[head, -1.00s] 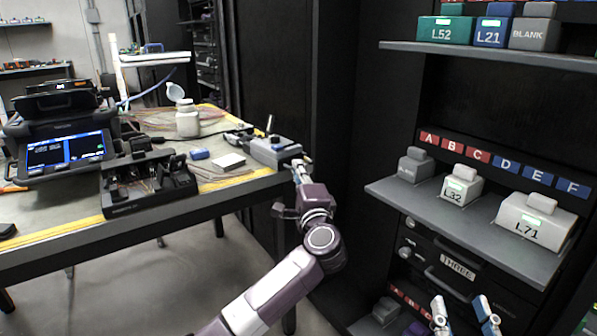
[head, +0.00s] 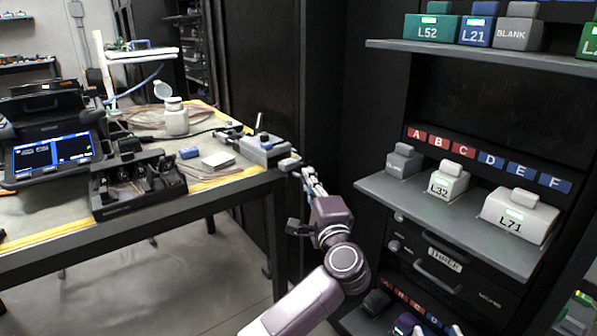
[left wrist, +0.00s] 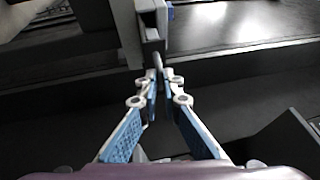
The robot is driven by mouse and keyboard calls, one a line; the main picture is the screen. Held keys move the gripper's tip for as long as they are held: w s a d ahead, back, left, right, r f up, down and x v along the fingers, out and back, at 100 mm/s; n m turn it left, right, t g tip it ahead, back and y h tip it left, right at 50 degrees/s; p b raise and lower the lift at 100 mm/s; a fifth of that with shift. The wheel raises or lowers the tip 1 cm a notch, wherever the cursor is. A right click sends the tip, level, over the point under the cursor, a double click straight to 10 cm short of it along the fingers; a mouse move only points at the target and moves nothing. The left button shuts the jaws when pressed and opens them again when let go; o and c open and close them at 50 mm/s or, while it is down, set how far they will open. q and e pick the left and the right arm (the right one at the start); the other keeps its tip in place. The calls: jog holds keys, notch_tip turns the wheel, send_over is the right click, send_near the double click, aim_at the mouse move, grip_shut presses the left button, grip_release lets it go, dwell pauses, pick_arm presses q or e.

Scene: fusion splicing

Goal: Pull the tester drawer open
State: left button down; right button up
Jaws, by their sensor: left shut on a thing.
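The tester (head: 263,151) is a grey-blue box at the right end of the table, by its edge. A pale piece that looks like its drawer (head: 289,163) sticks out from its right side, over the table edge. My left gripper (head: 306,174) is at the outer end of that piece. In the left wrist view the fingertips (left wrist: 159,78) are closed together on a thin handle (left wrist: 157,60) below the tester's pale body. The drawer's inside is not visible. Tips of my right gripper (head: 437,331) show at the bottom edge, apart and empty.
A splicer with a lit screen (head: 52,153), a black tool holder (head: 135,184) and a white bottle (head: 176,119) stand on the table. A shelf unit (head: 440,215) with labelled boxes is to the right.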

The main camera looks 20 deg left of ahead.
pick_arm(q)
jog(key=shift+d+f, duration=0.1)
jog(key=shift+d, duration=0.05)
jog(key=c, duration=2.1)
grip_release()
jog(key=v, duration=1.2)
